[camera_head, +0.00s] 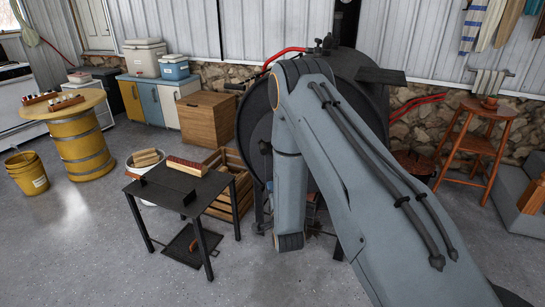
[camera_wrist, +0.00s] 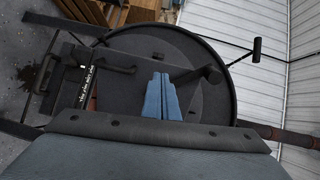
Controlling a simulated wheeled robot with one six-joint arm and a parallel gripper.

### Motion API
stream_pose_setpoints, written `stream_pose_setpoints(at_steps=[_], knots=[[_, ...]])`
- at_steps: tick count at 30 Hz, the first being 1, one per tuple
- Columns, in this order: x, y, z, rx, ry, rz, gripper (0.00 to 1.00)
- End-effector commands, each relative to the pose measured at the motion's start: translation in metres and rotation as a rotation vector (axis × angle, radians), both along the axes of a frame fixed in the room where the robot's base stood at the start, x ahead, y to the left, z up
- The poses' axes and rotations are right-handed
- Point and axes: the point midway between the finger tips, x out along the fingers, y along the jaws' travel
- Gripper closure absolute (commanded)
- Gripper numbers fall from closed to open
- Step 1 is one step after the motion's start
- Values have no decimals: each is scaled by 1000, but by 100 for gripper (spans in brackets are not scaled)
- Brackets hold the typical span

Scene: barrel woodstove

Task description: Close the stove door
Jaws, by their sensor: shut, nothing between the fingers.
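The barrel stove (camera_head: 255,125) is a large black drum, largely hidden behind my arm in the head view. Its round dark front (camera_wrist: 205,55) fills the middle of the wrist view. A flat dark panel (camera_wrist: 130,92), apparently the stove door, lies across that front, with a dark handle-like bar (camera_wrist: 105,67) at its left. I cannot tell how far the door stands open. My gripper (camera_wrist: 161,78) shows two blue fingers pressed together, empty, in front of the dark panel. Whether they touch it is unclear. In the head view my gripper is hidden by my arm.
A black metal table (camera_head: 205,188) stands left of the stove, beside a wooden crate (camera_head: 240,190). A wooden box (camera_head: 205,118) is behind them. A wooden stool (camera_head: 478,145) stands at the right. Grey floor (camera_head: 110,270) is clear at the front left.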

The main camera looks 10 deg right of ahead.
Motion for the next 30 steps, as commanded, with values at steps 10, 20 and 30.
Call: stream_pose_setpoints(at_steps=[10,20,30], knots=[[-2,-24,9,83,-99,-38,100],[58,-27,10,80,-98,-37,100],[113,-30,9,80,-96,-36,100]])
